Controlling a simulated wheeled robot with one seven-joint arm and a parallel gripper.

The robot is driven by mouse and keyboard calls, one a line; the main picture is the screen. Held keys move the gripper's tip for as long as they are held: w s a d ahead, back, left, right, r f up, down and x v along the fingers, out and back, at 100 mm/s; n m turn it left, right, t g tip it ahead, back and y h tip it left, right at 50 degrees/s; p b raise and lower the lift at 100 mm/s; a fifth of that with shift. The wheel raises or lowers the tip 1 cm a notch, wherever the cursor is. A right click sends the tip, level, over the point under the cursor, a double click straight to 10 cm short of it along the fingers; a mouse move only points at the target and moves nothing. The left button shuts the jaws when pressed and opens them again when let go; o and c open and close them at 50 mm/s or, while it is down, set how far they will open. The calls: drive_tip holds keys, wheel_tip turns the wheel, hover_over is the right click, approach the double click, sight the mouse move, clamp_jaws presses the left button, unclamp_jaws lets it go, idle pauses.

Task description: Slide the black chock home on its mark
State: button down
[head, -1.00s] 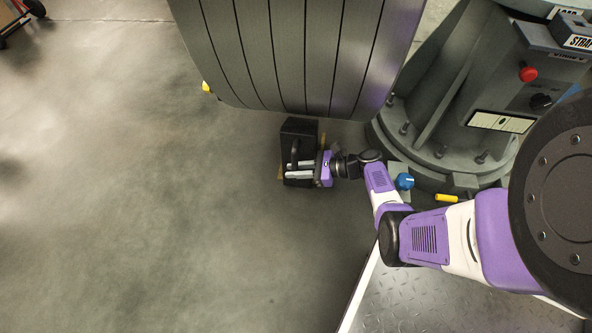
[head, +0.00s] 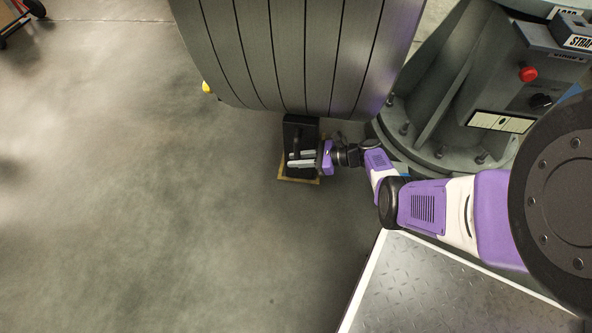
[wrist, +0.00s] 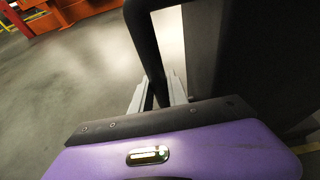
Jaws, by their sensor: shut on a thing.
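The black chock (head: 299,134) stands on the floor just below the big grey ribbed roll in the head view. Its upper end reaches the roll's lower edge; whether they touch I cannot tell. A yellow-tan outline, the mark (head: 299,181), shows along the chock's lower side. My gripper (head: 304,158) comes from the right and is shut on the chock's handle. In the wrist view the black handle (wrist: 148,45) runs down between my two light fingers, and the chock's dark body (wrist: 235,60) fills the right side.
The grey roll (head: 300,55) hangs over the top middle. A grey machine stand (head: 440,110) with a red button (head: 528,74) stands on the right. A tread-plate platform (head: 440,290) lies at lower right. Open floor (head: 150,200) spreads to the left.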

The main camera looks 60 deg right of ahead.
drive_tip(key=shift+d, duration=0.25)
